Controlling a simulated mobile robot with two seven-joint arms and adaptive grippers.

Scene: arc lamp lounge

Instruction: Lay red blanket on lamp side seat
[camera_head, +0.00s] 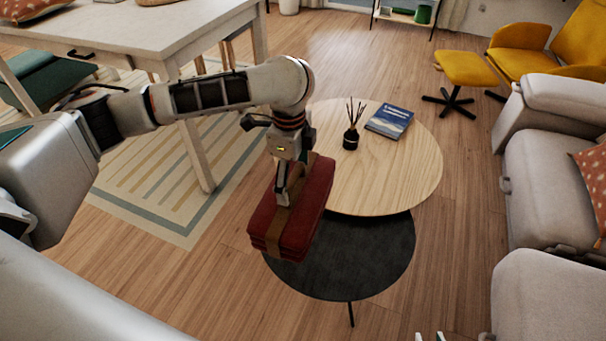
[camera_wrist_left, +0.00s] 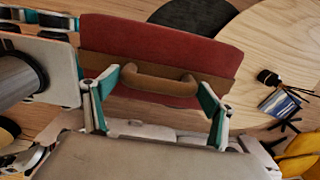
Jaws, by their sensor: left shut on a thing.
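The red blanket (camera_head: 312,200) is a folded bundle with a brown strap around it. My left gripper (camera_head: 283,185) is shut on the strap's handle and holds the bundle in the air, over the low round tables in the head view. In the left wrist view the blanket (camera_wrist_left: 150,42) lies beyond the teal-lined fingers of my left gripper (camera_wrist_left: 158,112), with the brown handle (camera_wrist_left: 160,82) between them. A grey sofa (camera_head: 545,165) with seats stands at the right. No lamp shows, so I cannot tell which seat is lamp side. My right gripper (camera_head: 430,337) barely shows at the bottom edge.
A round wooden table (camera_head: 385,180) carries a reed diffuser (camera_head: 351,138) and a blue book (camera_head: 390,122). A lower dark round table (camera_head: 360,265) stands in front. A yellow footstool (camera_head: 466,68) and chair (camera_head: 580,45) are behind. Bare floor (camera_head: 455,235) separates the tables from the sofa.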

